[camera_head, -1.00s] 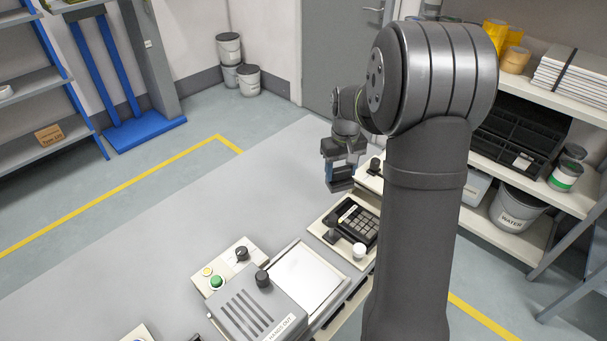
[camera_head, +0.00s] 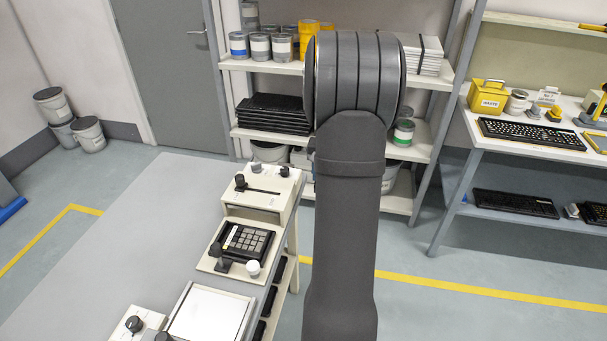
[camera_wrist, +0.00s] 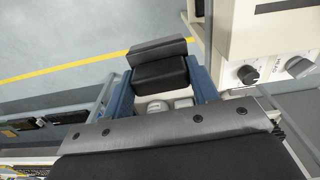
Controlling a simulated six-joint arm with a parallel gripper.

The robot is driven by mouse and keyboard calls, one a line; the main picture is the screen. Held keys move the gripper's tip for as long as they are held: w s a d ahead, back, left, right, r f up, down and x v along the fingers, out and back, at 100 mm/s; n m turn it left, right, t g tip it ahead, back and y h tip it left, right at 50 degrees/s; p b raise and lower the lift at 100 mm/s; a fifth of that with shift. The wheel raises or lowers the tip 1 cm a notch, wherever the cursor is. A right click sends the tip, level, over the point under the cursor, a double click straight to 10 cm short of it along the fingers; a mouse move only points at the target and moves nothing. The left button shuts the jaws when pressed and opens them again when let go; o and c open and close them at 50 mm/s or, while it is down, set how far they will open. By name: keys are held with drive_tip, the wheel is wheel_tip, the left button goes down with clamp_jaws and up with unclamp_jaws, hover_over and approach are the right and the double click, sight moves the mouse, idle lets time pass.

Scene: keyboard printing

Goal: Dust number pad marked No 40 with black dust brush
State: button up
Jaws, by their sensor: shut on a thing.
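My gripper (camera_wrist: 162,88) shows in the wrist view, with two blue side members and a grey bolted bar below. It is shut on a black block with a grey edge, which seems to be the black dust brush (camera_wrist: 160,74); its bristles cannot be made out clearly. A black number pad (camera_head: 247,242) lies on a cream tray at the bench edge in the head view. It has a small pale label, too small to read. My arm hides the gripper in the head view, so its distance from the pad cannot be told there.
A cream unit with a slider and knobs (camera_head: 262,197) stands behind the pad. A black knobbed post (camera_head: 222,256) and a white-capped item (camera_head: 253,268) stand at the tray's front. A white plate (camera_head: 208,313) lies nearer. The grey bench (camera_head: 130,235) is clear on the left.

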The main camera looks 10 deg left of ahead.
drive_tip(key=shift+s+d+r, duration=0.2)
drive_tip(key=shift+d, duration=0.3)
drive_tip(key=shift+s+d+r, duration=0.15)
drive_tip(key=shift+s+d, duration=0.05)
drive_tip(key=shift+d, duration=0.3)
drive_tip(key=s+a+r+n, duration=0.2)
drive_tip(key=s+a+n, duration=1.5)
drive_tip(key=s, duration=0.2)
drive_tip(key=shift+s+d+f, duration=0.1)
drive_tip(key=shift+d+f, duration=0.1)
drive_tip(key=shift+f, duration=1.8)
